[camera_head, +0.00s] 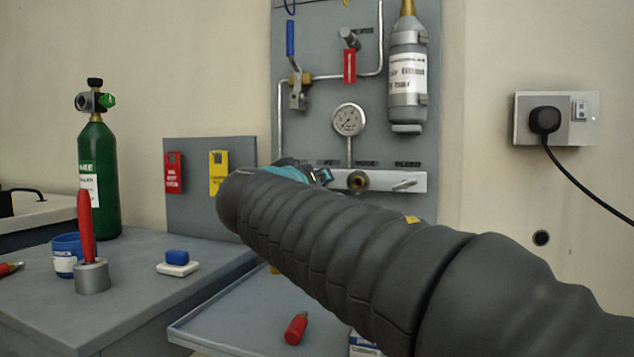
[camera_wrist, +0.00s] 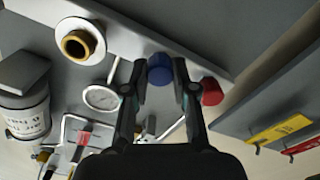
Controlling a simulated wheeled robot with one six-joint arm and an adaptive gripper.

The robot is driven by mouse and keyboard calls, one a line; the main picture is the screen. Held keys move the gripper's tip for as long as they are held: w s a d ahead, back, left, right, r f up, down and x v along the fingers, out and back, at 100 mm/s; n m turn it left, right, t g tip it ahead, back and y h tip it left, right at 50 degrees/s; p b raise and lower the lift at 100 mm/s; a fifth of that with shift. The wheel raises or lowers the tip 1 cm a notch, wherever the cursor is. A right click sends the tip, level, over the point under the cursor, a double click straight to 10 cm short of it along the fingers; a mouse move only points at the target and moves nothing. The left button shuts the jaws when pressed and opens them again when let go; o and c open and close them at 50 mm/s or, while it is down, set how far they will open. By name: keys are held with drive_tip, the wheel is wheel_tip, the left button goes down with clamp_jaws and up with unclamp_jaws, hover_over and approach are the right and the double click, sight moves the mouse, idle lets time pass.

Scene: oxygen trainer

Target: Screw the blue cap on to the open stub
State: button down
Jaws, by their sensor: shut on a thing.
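The blue cap (camera_wrist: 160,68) is between the fingertips of my gripper (camera_wrist: 160,74) in the wrist view, and the gripper is shut on it. The open stub (camera_wrist: 75,44) is a brass ring on a pale round base at the upper left of that view, apart from the cap. In the head view the open stub (camera_head: 357,181) shows on the pale strip below the gauge. My gripper (camera_head: 319,176) is just left of it there, mostly hidden behind my arm, and I cannot make out the cap.
A red cap (camera_wrist: 212,91) is close beside the right finger. The gauge (camera_head: 349,120), blue-handled valve (camera_head: 290,40) and grey cylinder (camera_head: 408,75) are on the panel above. A red-handled tool (camera_head: 86,215) and green cylinder (camera_head: 97,180) stand at the left. A red object (camera_head: 296,328) lies on the lower tray.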

drive_tip(key=shift+m, duration=0.6)
drive_tip(key=shift+m, duration=0.6)
drive_tip(key=c, duration=0.9)
unclamp_jaws()
drive_tip(key=shift+s, duration=0.15)
drive_tip(key=shift+s+a+n+p, duration=0.25)
drive_tip(key=shift+s+n, duration=0.25)
drive_tip(key=shift+n, duration=0.35)
drive_tip(key=shift+s+a+n+p, duration=0.1)
drive_tip(key=shift+s+n+p, duration=0.25)
drive_tip(key=shift+n, duration=0.5)
